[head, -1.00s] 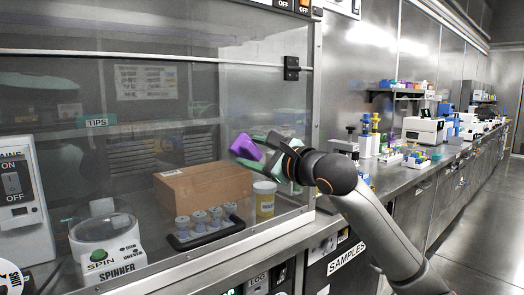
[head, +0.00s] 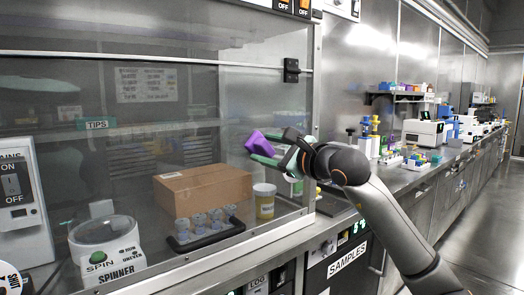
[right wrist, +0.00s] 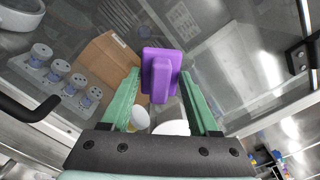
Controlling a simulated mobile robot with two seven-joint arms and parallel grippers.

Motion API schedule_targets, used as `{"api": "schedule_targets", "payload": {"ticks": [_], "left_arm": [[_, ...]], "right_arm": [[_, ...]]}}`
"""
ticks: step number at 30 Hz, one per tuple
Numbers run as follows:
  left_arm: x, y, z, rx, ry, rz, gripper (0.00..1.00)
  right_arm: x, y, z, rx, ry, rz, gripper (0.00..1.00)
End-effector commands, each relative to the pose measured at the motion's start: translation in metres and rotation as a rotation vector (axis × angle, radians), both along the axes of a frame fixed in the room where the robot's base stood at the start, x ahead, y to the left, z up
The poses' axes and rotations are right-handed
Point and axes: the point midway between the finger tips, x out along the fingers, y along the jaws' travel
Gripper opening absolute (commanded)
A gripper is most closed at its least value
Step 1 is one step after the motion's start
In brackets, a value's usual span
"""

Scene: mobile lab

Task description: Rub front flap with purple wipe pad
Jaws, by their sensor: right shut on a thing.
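The purple wipe pad (head: 259,143) is held between the green fingers of my right gripper (head: 270,149), in front of the flap. In the right wrist view the pad (right wrist: 161,75) sits between the tips of the right gripper (right wrist: 160,88). The front flap (head: 285,100) is a large clear pane on the cabinet, with a black handle (head: 209,238) low down. The pad is close to the right part of the pane; I cannot tell whether it touches. My left gripper is not in view.
Behind the pane are a cardboard box (head: 203,190), a yellow-labelled jar (head: 265,203), several capped vials and a spinner (head: 106,246). A black latch (head: 291,70) is on the frame at right. A bench with lab equipment runs along the right.

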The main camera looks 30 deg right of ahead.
Motion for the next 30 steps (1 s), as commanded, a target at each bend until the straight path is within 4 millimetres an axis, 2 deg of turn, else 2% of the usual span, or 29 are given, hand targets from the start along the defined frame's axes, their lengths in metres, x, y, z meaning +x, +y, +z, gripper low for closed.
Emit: {"api": "schedule_targets", "payload": {"ticks": [4, 14, 22, 30], "left_arm": [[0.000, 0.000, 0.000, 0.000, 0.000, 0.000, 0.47], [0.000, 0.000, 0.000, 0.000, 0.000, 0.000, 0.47], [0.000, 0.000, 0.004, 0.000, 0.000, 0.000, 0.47], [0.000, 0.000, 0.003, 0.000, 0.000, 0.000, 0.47]], "right_arm": [[0.001, -0.015, -0.001, 0.001, 0.003, -0.003, 0.17], [0.002, -0.028, 0.000, 0.001, 0.001, -0.002, 0.17], [0.005, -0.051, 0.000, 0.002, 0.003, -0.003, 0.17], [0.004, -0.056, -0.001, 0.000, 0.001, 0.000, 0.17]]}}
